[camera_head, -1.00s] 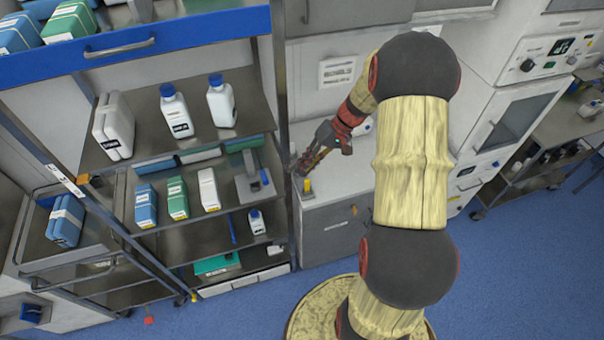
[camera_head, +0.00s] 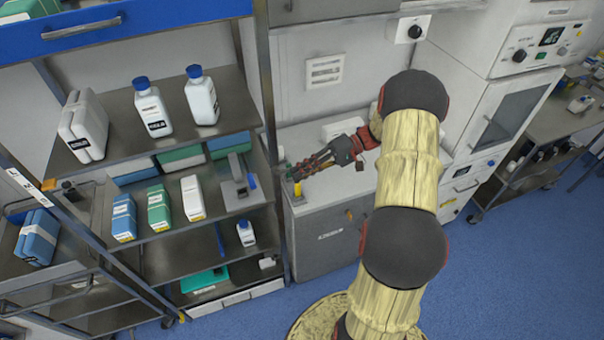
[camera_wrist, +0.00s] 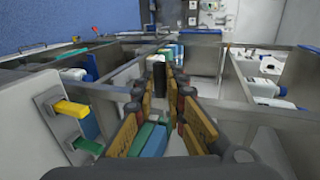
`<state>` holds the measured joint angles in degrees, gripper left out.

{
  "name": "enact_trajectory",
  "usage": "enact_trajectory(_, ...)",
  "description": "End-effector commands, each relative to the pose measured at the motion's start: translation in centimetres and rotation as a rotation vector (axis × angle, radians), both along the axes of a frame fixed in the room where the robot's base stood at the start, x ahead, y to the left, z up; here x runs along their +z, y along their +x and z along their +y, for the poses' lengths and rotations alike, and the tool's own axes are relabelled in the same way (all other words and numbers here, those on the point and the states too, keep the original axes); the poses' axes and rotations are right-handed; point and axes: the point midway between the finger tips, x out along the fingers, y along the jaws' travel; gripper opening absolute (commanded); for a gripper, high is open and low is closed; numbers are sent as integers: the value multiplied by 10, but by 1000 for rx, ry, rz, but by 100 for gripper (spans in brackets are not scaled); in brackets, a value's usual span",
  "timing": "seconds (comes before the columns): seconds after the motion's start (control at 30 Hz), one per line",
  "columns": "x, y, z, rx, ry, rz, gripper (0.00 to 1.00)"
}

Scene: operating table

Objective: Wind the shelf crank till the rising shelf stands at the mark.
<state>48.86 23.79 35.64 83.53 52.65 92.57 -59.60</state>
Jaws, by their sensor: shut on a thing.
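My gripper (camera_head: 291,172) is over the left end of the grey cabinet's top, beside the rack's right post. In the wrist view its fingers (camera_wrist: 160,88) are closed around a black upright grip (camera_wrist: 159,70), which looks like the crank's handle. The rest of the crank is hidden by the fingers. The rack holds several shelves; I cannot tell which one rises. A shelf with white bottles (camera_head: 153,108) is above one with a blue carton (camera_head: 124,218), a green and a white one. A white label (camera_head: 25,182) is on the left post; I cannot tell whether it is the mark.
A yellow post (camera_head: 297,189) stands on the cabinet (camera_head: 335,238) close below my gripper. The wrist view shows a yellow lever (camera_wrist: 73,108) and a green one (camera_wrist: 88,146) at left. A wall panel (camera_head: 325,71) is behind. Blue floor at right is free.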

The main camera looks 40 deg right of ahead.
Motion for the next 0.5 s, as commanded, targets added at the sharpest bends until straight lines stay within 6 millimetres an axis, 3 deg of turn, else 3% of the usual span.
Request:
enact_trajectory(0.43, -2, -1, 1, 2, 9, 1, 0)
enact_trajectory(0.47, -2, -1, 1, 2, 9, 1, 14)
enact_trajectory(0.5, -2, -1, 1, 2, 9, 1, 16)
